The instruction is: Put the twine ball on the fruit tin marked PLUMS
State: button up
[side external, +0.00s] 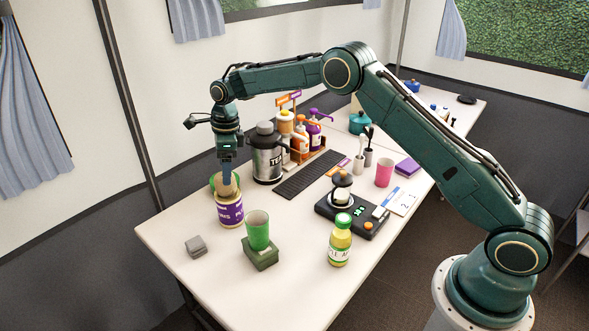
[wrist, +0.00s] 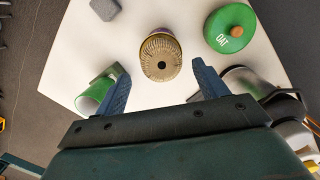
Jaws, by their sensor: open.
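The tan, ridged twine ball (side external: 234,186) sits on top of a purple-labelled tin (side external: 230,211); the label's lettering is too small to read surely. In the wrist view the twine ball (wrist: 160,57) shows from above, with a dark hole in its middle and a little of the tin's rim around it. My gripper (side external: 227,175) points down over the tin. Its two blue fingers are spread apart, with the twine ball between their lines and clear gaps on both sides in the wrist view (wrist: 157,67). The gripper holds nothing.
A green OAT lidded container (wrist: 229,30) stands close behind the tin. A green cup (side external: 258,230) on a green block (side external: 261,254), a grey block (side external: 196,246) and a steel flask (side external: 267,155) are nearby. The table's front left corner (side external: 170,230) is mostly clear.

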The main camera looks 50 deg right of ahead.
notch_tip(320, 180, up, 8)
jog(key=shift+s+d+f, duration=0.2)
jog(key=shift+s+d, duration=0.05)
jog(key=shift+d, duration=0.1)
dwell(0.5)
jog(key=s+d+r+n+t, duration=0.2)
jog(key=s+r+n, duration=1)
jog(key=s+r, duration=0.65)
jog(key=s+d+f+n+t, duration=0.1)
jog(key=s+f+n, duration=0.2)
jog(key=s, duration=1)
jog(key=s+d+f+n+t+h, duration=0.1)
jog(key=s+f+n, duration=0.2)
jog(key=s+n, duration=0.6)
jog(key=s, duration=0.4)
jog(key=shift+d+f+n+t, duration=0.15)
jog(key=shift+d+n+t, duration=0.25)
